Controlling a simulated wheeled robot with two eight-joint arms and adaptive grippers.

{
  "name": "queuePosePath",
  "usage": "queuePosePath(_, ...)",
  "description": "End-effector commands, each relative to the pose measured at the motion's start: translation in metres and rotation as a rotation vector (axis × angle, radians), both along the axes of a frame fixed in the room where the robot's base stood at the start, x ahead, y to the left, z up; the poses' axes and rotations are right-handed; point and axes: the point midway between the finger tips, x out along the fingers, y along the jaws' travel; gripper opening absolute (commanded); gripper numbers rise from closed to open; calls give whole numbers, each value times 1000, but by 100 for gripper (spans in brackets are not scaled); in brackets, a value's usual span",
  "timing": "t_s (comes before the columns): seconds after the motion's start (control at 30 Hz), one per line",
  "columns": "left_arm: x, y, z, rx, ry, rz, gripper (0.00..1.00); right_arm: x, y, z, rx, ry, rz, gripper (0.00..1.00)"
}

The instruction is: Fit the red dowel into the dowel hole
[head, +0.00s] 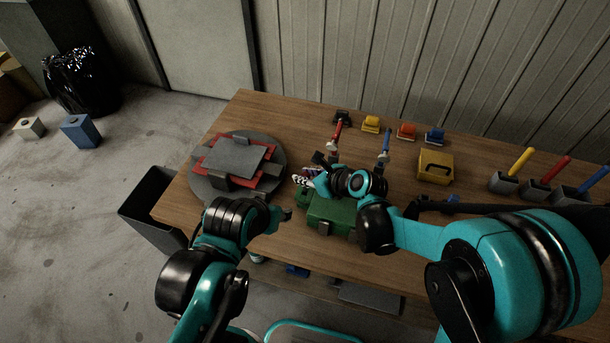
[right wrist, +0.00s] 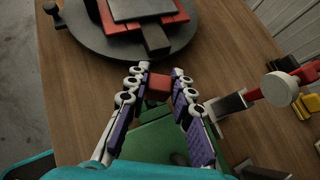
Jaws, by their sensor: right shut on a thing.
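My right gripper (head: 299,180) is shut on a small red block-like piece, which I take for the red dowel. In the right wrist view this dowel (right wrist: 159,87) sits between the fingertips (right wrist: 159,84), above the green case and short of the turntable. The round grey turntable (head: 198,180) carries a mould of red and grey plates (head: 232,157); it also shows at the top of the right wrist view (right wrist: 90,40). I cannot make out the dowel hole. My left gripper (head: 284,214) is near the table's front edge, apart from the mould; its jaws are too small and dark to read.
A green case (head: 330,214) lies under my right gripper. Upright red-handled (head: 337,134) and blue-handled (head: 386,145) tools stand behind it. Small coloured blocks line the back. A yellow case (head: 435,168) and grey holders (head: 503,182) stand right. A dark bin (head: 150,205) is left of the table.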

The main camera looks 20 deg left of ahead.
Motion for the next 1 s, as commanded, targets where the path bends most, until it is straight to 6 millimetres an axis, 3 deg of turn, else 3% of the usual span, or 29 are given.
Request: queuePosePath(1.0,0,0,-18,0,0,0,40,0,0,-20,0,0,0,0)
